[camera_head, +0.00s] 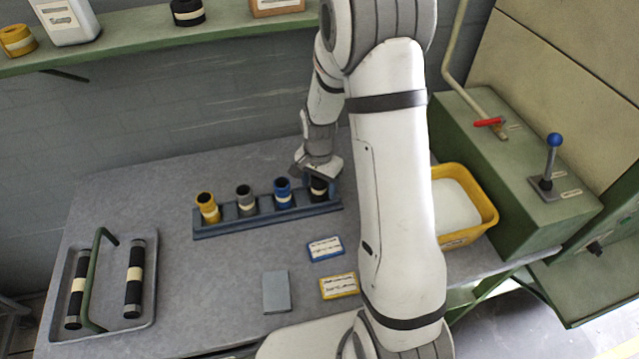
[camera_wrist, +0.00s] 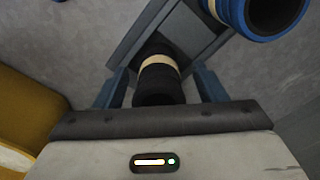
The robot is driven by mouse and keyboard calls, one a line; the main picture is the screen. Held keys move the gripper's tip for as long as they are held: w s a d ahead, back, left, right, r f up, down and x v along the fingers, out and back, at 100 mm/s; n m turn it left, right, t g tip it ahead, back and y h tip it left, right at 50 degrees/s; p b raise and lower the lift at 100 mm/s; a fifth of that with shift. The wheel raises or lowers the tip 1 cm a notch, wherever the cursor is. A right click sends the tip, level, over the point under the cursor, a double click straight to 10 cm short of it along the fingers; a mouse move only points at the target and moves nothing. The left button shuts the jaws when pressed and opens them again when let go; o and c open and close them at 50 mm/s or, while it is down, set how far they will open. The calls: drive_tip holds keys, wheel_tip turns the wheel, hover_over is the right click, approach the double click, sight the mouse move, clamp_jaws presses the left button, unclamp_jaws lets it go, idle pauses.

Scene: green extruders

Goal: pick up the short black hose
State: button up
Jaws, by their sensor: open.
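The short black hose (camera_head: 319,189) with a cream band stands in the rightmost place of the blue-grey rack (camera_head: 240,228) on the table. My gripper (camera_head: 317,172) is above it and partly hides it in the head view. In the wrist view, the hose (camera_wrist: 160,80) lies between the two blue fingers of my gripper (camera_wrist: 162,84). One finger shows on each side, and the jaws are open. Whether the fingers touch the hose is hard to tell. The hose's lower end sits in the rack.
The blue hose (camera_head: 283,190) stands close by in the rack, with grey (camera_head: 246,199) and yellow (camera_head: 207,206) hoses further left. A yellow bin (camera_head: 484,197) is to the right. A tray (camera_head: 152,290) with two longer black hoses lies at left. Cards lie in front.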

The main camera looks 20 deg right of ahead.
drive_tip(key=shift+f, duration=0.4)
drive_tip(key=c, duration=1.1)
drive_tip(key=shift+c, duration=0.2)
wheel_tip(320, 180, up, 9)
drive_tip(key=b, duration=0.4)
wheel_tip(320, 180, down, 4)
drive_tip(key=shift+f+p, duration=0.5)
drive_tip(key=shift+f, duration=1.85)
